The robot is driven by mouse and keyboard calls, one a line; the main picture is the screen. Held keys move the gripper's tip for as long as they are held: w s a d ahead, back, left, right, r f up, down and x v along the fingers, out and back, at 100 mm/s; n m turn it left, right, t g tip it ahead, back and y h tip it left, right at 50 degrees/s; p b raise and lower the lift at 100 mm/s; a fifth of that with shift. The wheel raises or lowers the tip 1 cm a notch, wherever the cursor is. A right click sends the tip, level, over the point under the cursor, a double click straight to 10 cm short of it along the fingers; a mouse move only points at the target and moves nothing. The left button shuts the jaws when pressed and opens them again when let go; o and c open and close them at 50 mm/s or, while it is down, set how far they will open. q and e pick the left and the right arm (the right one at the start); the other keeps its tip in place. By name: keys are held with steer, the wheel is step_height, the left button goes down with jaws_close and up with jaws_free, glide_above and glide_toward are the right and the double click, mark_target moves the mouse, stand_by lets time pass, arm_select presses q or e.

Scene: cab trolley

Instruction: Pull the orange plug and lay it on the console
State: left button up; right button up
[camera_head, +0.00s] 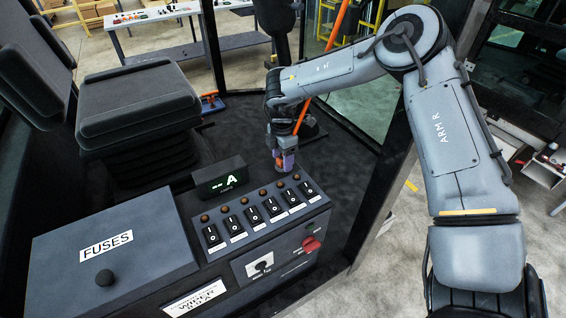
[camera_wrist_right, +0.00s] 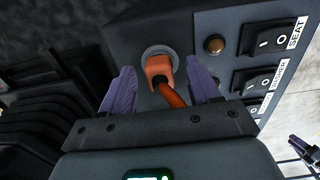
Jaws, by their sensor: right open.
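The orange plug (camera_wrist_right: 158,68) sits in a round grey socket (camera_wrist_right: 161,54) on the far end of the dark console (camera_head: 183,254), its orange cable (camera_wrist_right: 175,97) bending away from it. My right gripper (camera_wrist_right: 160,86) is open, its purple fingers on either side of the plug, with gaps visible between them and it. In the head view my right gripper (camera_head: 285,160) is lowered at the console's far end and mostly hides the plug. A small purple-and-dark shape at the right edge of the right wrist view looks like my left gripper (camera_wrist_right: 306,150); its jaws are unclear.
Rocker switches (camera_head: 253,213) with round brown buttons line the console beside the socket. A small display (camera_head: 221,180), a red knob (camera_head: 311,244) and a FUSES box (camera_head: 110,255) are on the console. A black seat (camera_head: 135,105) stands behind. The FUSES lid has bare room.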

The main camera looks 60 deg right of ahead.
mark_target(282, 158)
stand_by(0.8)
jaws_close()
stand_by(0.4)
steer(key=shift+r, duration=0.1)
steer(key=shift+r, duration=0.65)
steer(key=shift+r+p, duration=0.95)
steer(key=shift+r, duration=0.55)
steer(key=shift+r+p, duration=0.3)
steer(key=shift+r, duration=0.45)
